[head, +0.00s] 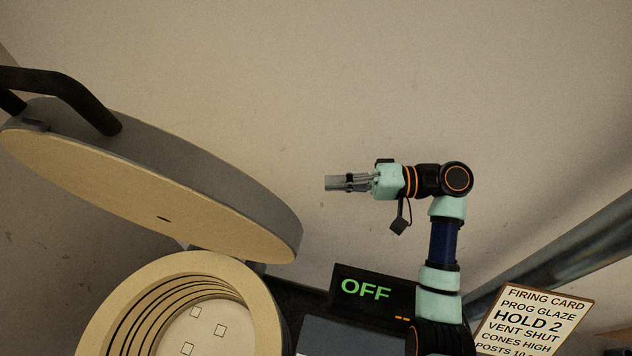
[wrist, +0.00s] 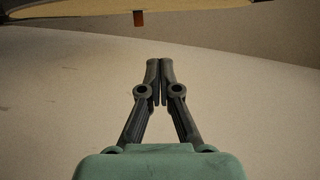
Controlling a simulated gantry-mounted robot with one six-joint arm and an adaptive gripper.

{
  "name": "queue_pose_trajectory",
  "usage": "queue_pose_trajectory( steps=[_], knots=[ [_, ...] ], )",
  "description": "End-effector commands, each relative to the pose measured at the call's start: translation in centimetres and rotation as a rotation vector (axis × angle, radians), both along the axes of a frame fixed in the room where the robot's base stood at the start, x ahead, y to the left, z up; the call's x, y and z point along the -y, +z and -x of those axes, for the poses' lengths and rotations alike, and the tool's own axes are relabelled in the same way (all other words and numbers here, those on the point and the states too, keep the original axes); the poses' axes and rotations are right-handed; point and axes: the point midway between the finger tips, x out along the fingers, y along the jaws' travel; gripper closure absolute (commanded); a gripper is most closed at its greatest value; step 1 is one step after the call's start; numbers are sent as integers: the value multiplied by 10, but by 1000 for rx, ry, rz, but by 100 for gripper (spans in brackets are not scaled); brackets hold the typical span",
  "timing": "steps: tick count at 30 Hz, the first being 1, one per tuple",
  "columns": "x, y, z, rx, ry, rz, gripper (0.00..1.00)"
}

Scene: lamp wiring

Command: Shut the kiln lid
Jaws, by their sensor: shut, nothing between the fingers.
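The kiln lid (head: 150,180) stands raised and tilted open at the left in the head view, its pale underside facing down toward the kiln. A dark handle (head: 75,88) is on its top. The round kiln (head: 100,310) below is open, with grooved inner walls and a floor with small square marks. My gripper (head: 328,183) is to the right of the lid, apart from it, pointing left. In the wrist view my gripper (wrist: 159,64) has its fingertips together with nothing between them. A pale edge at the top of the wrist view (wrist: 80,8) may be the lid.
A dark display (head: 372,291) reading OFF stands right of the kiln. A firing card (head: 530,322) is at the lower right, below a grey diagonal bar (head: 570,255). The space between my gripper and the lid looks clear.

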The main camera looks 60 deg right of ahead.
Motion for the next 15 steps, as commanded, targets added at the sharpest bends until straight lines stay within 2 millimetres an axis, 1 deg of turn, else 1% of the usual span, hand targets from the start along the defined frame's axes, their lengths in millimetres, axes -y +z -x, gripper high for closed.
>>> queue_pose_trajectory(
  steps=[3, 11, 15],
  knots=[
    [-15, 0, -21, -1, 5, -1, 100],
    [-46, -2, -69, -2, 5, 1, 100],
    [-66, -6, -61, -1, 0, 1, 100]
  ],
)
